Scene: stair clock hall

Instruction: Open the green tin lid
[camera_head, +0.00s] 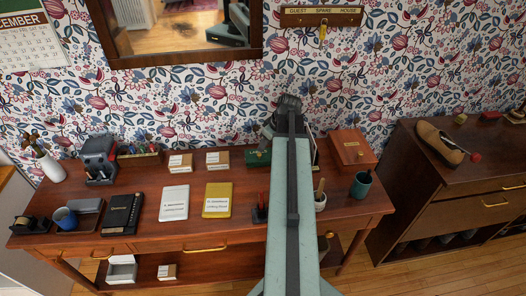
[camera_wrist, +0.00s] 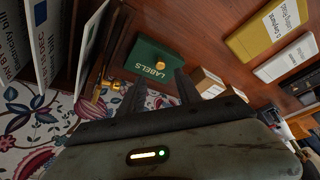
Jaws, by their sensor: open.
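The green tin (camera_wrist: 143,68) lies ahead of my gripper in the wrist view. It is marked LABELS, and a round brass knob (camera_wrist: 160,64) stands on its lid. The lid looks shut. My gripper (camera_wrist: 160,80) is open and empty, its two dark fingers pointing toward the tin with the knob between their lines. I cannot tell whether a finger touches the tin. In the head view the tin (camera_head: 256,158) sits at the back of the wooden desk (camera_head: 150,207), partly hidden by my arm.
Upright cards (camera_wrist: 95,40) in a rack stand left of the tin in the wrist view. Small card boxes (camera_wrist: 207,82) are to its right. In the head view a brown box (camera_head: 352,148) and a teal cup (camera_head: 361,185) stand right of my arm. The patterned wall is close behind.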

